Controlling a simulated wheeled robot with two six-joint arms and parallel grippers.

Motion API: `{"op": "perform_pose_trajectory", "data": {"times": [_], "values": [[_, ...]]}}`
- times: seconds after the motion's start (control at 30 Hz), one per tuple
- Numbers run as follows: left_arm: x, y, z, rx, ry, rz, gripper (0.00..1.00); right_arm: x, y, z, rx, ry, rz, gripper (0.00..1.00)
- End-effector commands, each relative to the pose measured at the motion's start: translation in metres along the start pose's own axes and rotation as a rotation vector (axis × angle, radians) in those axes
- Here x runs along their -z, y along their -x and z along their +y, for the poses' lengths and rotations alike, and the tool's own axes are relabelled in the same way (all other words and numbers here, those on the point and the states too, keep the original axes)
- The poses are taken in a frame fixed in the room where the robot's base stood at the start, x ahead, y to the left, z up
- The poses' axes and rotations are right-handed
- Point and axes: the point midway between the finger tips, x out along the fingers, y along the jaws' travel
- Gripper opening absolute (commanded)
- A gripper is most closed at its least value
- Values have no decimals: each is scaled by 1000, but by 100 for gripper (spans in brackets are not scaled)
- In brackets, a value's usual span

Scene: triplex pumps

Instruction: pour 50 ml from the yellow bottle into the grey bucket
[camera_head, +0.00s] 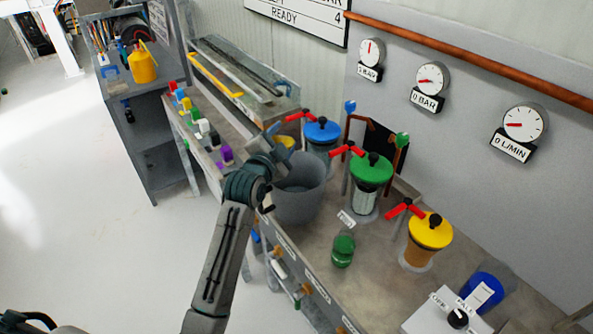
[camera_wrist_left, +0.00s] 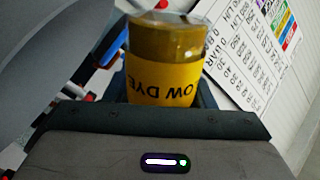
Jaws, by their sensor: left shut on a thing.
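My left gripper (camera_head: 278,150) is shut on the yellow bottle (camera_head: 285,141), which is mostly hidden behind it in the head view. In the left wrist view the bottle (camera_wrist_left: 165,62) sits between the fingers. It is see-through, with yellow-brown liquid and a yellow label ending "OW DYE". The grey bucket (camera_head: 298,200) stands on the bench just below and right of the gripper, and the bottle is near its far rim. I cannot tell the bottle's exact tilt or whether liquid is flowing. The bucket's inside is mostly hidden. My right gripper is not in view.
Blue (camera_head: 322,131), green (camera_head: 371,170) and yellow (camera_head: 430,232) capped pumps with red handles stand right of the bucket. A small green jar (camera_head: 343,250) stands in front. Coloured blocks (camera_head: 204,127) line the bench at left. A yellow can (camera_head: 142,65) stands on a cabinet.

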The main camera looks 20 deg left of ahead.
Motion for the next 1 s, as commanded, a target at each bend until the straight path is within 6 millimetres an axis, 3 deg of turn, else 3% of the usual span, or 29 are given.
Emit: {"op": "perform_pose_trajectory", "data": {"times": [1.0], "values": [[-1, 0, -1, 1, -62, -2, 22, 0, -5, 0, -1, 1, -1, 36]]}}
